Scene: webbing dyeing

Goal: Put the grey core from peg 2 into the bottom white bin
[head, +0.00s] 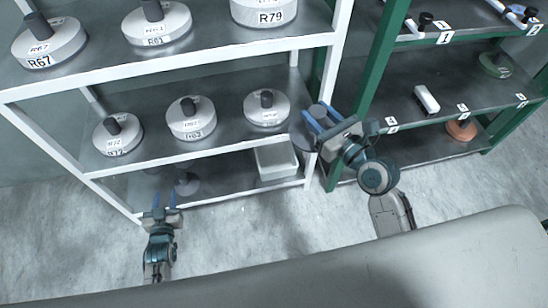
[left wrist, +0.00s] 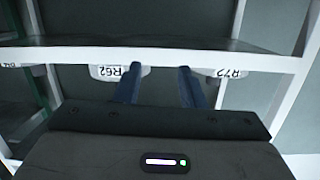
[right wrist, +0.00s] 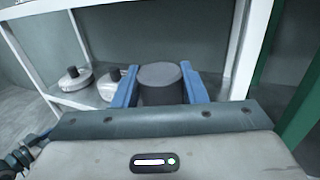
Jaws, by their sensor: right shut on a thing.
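My right gripper (head: 315,115) is shut on a grey cylindrical core (head: 318,109), held in front of the right post of the white rack. In the right wrist view the core (right wrist: 162,82) stands between the two blue fingers, with its round top facing up. The bottom white bin (head: 276,162) sits on the lowest shelf of the white rack, at its right end, below and left of the held core. My left gripper (head: 162,208) is empty and open, low in front of the lowest shelf's left part. The left wrist view shows a gap between its fingers (left wrist: 159,84).
The white rack's middle shelf (head: 150,150) carries several labelled white reels with dark cores. More reels stand on the top shelf. A green rack (head: 350,95) is close to the right gripper, holding a white piece (head: 426,99) and an orange reel (head: 461,130).

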